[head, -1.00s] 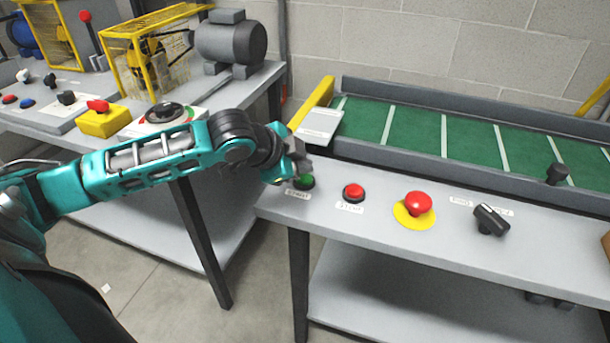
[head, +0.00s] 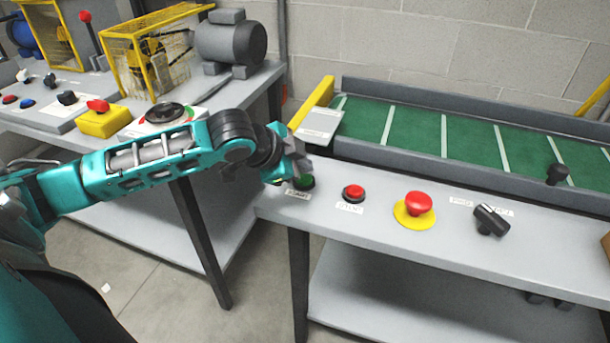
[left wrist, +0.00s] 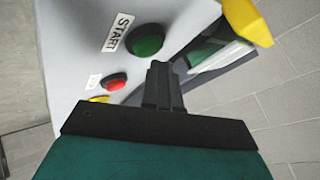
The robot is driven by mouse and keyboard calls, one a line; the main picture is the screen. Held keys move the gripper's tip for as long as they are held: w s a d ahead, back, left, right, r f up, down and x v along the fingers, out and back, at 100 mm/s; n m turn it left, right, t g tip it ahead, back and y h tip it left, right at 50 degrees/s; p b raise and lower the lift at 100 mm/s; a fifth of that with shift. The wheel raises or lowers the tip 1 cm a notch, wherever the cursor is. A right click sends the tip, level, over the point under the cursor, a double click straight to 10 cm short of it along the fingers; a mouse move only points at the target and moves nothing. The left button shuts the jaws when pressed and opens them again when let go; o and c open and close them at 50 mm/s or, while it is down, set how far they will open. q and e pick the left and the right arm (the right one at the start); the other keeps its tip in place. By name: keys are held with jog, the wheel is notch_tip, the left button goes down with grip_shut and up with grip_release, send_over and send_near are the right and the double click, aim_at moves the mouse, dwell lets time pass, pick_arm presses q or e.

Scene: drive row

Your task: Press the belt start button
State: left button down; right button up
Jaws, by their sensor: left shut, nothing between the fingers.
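The green start button (head: 303,183) sits at the left front corner of the conveyor table, partly hidden by my left gripper (head: 297,171) in the head view. In the left wrist view the green button (left wrist: 145,40) stands in a dark ring beside a START label (left wrist: 118,32). My left gripper (left wrist: 158,72) is shut and empty, its fingertips close beside the button; I cannot tell whether they touch it. The belt (head: 460,138) is green with white stripes. My right gripper is in neither view.
A red button (head: 353,193), a red mushroom button on a yellow base (head: 417,204) and a black knob (head: 490,219) stand along the table's front. A grey plate (head: 320,123) and yellow bar (head: 313,101) lie behind the gripper. A second bench with a motor (head: 231,43) stands left.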

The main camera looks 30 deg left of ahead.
pick_arm(q)
jog(key=shift+f, duration=0.15)
dwell(0.3)
jog(key=shift+f, duration=0.4)
jog(key=shift+p, duration=0.35)
jog(key=shift+r+p, duration=0.55)
jog(key=shift+p, duration=0.35)
